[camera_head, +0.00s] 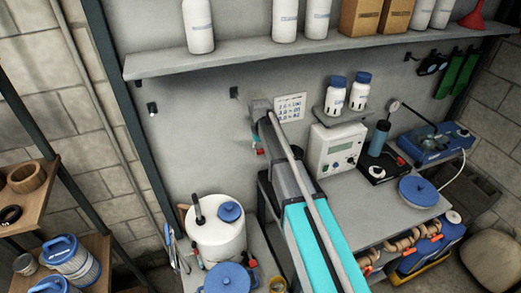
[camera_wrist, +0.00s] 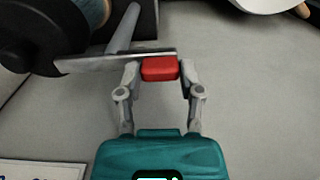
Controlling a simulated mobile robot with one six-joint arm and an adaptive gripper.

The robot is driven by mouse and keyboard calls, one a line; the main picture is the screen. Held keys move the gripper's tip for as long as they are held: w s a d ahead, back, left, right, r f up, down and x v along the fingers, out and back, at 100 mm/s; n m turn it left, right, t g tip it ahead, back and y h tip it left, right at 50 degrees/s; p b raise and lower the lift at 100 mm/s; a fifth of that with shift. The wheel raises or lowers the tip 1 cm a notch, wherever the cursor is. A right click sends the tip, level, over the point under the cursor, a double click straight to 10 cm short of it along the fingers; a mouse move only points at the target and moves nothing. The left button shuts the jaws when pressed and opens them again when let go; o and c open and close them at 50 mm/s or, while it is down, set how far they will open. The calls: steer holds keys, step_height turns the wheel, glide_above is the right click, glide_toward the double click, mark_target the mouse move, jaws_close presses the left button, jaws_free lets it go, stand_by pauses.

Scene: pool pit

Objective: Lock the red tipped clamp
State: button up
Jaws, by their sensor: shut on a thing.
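The red tip (camera_wrist: 160,69) of the clamp sits between the two fingers of my gripper (camera_wrist: 160,75) in the wrist view, and the gripper is shut on it. A flat metal bar (camera_wrist: 90,64) runs left from just above the red tip towards a black round part (camera_wrist: 28,38). A grey rod (camera_wrist: 124,28) rises behind the bar. In the head view my arm covers most of this spot at the back wall, and only a small patch of red (camera_head: 258,152) shows beside it. I cannot tell the clamp's full shape there.
A wall shelf (camera_head: 330,52) with bottles and boxes runs above my arm. A control box (camera_head: 337,148) and blue-capped bottles (camera_head: 336,96) stand right of it. A white drum (camera_head: 215,236) with a blue lid is below left. A wooden rack (camera_head: 30,205) is far left.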

steer(key=o, duration=1.1)
steer(key=shift+o, duration=0.2)
steer(key=shift+s, duration=0.1)
